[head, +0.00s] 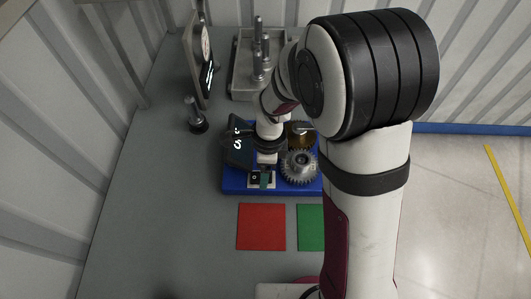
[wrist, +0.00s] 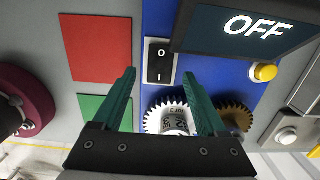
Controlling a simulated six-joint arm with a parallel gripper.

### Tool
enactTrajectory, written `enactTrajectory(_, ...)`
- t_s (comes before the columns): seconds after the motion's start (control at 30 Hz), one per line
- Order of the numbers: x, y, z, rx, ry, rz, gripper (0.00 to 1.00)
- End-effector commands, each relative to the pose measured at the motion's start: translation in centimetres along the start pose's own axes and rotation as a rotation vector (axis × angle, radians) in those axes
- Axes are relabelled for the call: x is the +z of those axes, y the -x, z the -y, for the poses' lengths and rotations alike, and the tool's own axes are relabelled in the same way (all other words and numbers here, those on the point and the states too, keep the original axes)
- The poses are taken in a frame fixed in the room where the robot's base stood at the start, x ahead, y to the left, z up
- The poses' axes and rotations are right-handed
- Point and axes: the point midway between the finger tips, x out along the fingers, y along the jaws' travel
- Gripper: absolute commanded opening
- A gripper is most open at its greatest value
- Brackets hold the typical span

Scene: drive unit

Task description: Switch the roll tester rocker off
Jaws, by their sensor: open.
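The roll tester rocker (wrist: 159,62) is a black switch in a white frame on the blue base (wrist: 215,72). It is marked O at the end nearer the top of the wrist view and I at the other end. I cannot tell which end is pressed in. The dark display (wrist: 225,28) beside it reads OFF in the wrist view. My gripper (wrist: 160,74) is open and empty, its two green fingers spread either side of the rocker's line. In the head view the display (head: 238,148) is partly hidden by my arm. Contact with the rocker cannot be told.
A steel gear (head: 299,166) and a brass gear (head: 301,131) stand beside the rocker. A yellow button (wrist: 264,72) is near the display. Red (head: 261,227) and green (head: 310,228) squares lie in front. A metal tray with posts (head: 240,75) stands behind.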

Motion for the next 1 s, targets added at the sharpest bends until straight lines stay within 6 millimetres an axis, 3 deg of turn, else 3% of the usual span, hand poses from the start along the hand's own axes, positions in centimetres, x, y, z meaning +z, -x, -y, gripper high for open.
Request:
enactTrajectory(0.2,0.0,7.0,0.1,-0.009,-0.001,0.002,0.75)
enactTrajectory(0.4,0.0,12.2,0.1,-0.007,0.0,0.001,0.75)
enactTrajectory(0.6,0.0,14.0,0.0,-0.002,0.0,0.0,0.75)
enactTrajectory(1.0,-0.2,14.2,-0.4,-0.001,0.019,0.001,0.75)
